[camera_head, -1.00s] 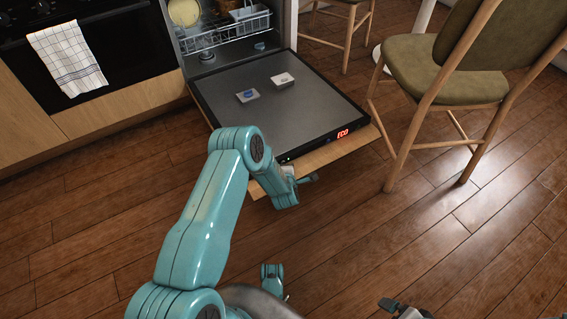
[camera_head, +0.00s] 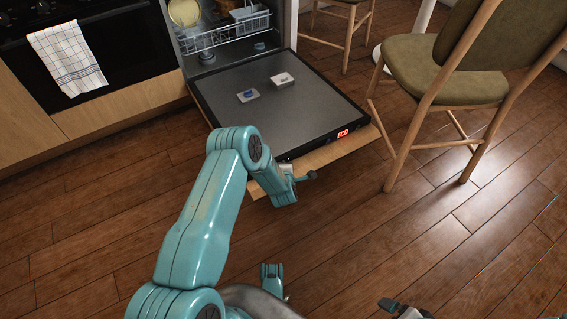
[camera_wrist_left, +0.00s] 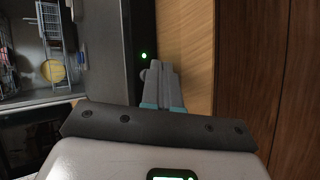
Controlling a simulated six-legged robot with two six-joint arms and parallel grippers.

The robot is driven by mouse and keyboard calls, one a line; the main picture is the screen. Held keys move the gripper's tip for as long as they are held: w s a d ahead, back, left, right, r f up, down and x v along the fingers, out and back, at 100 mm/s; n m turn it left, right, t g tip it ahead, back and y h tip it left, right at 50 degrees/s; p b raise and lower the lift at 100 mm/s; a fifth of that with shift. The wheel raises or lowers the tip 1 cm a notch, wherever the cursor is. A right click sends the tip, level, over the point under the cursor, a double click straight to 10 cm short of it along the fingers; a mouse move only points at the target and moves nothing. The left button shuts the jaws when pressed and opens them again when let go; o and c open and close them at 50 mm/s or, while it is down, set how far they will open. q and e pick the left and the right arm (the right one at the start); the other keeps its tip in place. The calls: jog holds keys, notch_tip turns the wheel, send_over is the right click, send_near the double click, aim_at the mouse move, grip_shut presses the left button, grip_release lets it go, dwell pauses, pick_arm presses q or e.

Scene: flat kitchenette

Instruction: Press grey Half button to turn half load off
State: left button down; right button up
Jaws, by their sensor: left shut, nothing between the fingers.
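The dishwasher door (camera_head: 290,117) lies open and flat, with a red lit display (camera_head: 342,133) reading ECO on its outer edge. My left gripper (camera_head: 311,176) is just outside that edge, low by the wooden front. In the left wrist view, my left gripper's fingers (camera_wrist_left: 160,68) are shut and empty, at the dark control strip (camera_wrist_left: 140,28). A small grey round button (camera_wrist_left: 144,75) sits right beside the fingertips, partly hidden by them; I cannot tell whether they touch. A green light (camera_wrist_left: 144,56) glows near it. My right gripper (camera_head: 402,308) shows partly at the bottom edge.
A wooden chair (camera_head: 445,75) with a green seat stands close to the right of the door. The dish rack (camera_head: 225,32) is behind. Floor in front is clear.

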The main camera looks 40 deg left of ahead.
pick_arm(q)
jog(key=shift+w+a, duration=0.15)
jog(key=shift+a, duration=0.2)
dwell(0.6)
jog(key=shift+d, duration=0.1)
jog(key=shift+s+d, duration=0.35)
jog(key=shift+d, duration=0.3)
jog(key=shift+s+d+r+p, duration=0.1)
jog(key=shift+s+d+p, duration=0.25)
jog(key=shift+d, duration=0.4)
jog(key=shift+s+d+f+p, duration=0.1)
jog(key=shift+s+d+p, duration=0.2)
jog(key=shift+d, duration=0.5)
jog(key=shift+s+d+r+p, duration=0.1)
jog(key=shift+s+d+p, duration=0.25)
jog(key=shift+d, duration=0.4)
